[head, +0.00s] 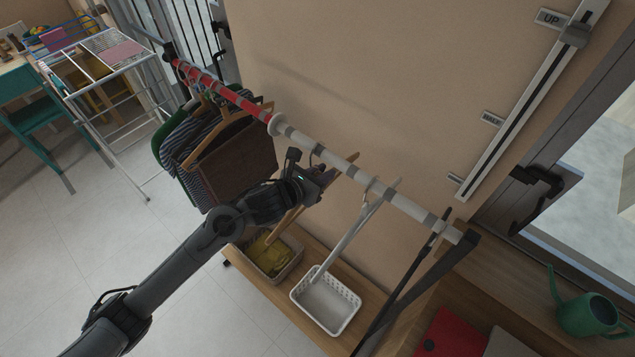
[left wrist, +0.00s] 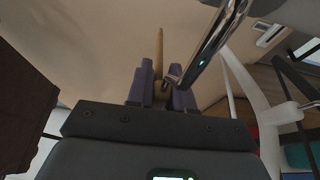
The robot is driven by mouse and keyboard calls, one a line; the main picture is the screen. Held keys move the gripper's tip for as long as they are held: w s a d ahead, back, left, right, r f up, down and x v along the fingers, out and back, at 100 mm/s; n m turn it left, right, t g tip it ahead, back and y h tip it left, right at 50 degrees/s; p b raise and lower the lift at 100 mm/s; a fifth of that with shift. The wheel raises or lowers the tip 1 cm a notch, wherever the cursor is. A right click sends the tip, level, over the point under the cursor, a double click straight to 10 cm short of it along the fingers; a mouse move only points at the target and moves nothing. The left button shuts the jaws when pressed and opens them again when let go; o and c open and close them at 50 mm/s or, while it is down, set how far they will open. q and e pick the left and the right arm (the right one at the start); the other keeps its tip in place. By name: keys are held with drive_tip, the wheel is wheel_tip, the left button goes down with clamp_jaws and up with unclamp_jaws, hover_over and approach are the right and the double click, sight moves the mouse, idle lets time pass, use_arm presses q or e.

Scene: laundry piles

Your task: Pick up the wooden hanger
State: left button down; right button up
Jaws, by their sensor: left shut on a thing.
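The wooden hanger (head: 345,165) is bare and hangs at the middle of the rail (head: 330,156) in the head view. One end points up right of my left gripper (head: 322,176), and its other arm slopes down left behind the gripper. In the left wrist view the tan wood (left wrist: 159,48) stands between the purple fingers of my left gripper (left wrist: 161,88), which is shut on it. I cannot tell whether its hook rests on the rail. My right gripper is in neither view.
Clothes (head: 235,155) on other hangers crowd the rail to the left. A white hanger (head: 350,232) and a dark hanger (head: 425,252) hang to the right. Below are a basket with yellow cloth (head: 290,268) and a white basket (head: 327,322). A wall stands close behind.

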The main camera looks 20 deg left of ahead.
use_arm(q)
drive_tip(key=shift+r, duration=0.1)
drive_tip(key=shift+r, duration=1.35)
drive_tip(key=shift+s+a+r+b, duration=0.1)
drive_tip(key=shift+s+r+b, duration=0.1)
drive_tip(key=shift+r+b, duration=0.15)
drive_tip(key=s+a+b, duration=0.1)
drive_tip(key=s, duration=0.4)
drive_tip(key=s+a+b, duration=0.1)
drive_tip(key=s+a, duration=0.1)
drive_tip(key=s, duration=0.3)
drive_tip(key=s+a+b, duration=0.1)
drive_tip(key=s+a, duration=0.1)
drive_tip(key=s, duration=0.2)
drive_tip(key=shift+s+a+f, duration=0.1)
drive_tip(key=shift+s+f, duration=0.1)
drive_tip(key=shift+s, duration=0.2)
drive_tip(key=shift+f+v, duration=0.2)
drive_tip(key=shift+v, duration=0.8)
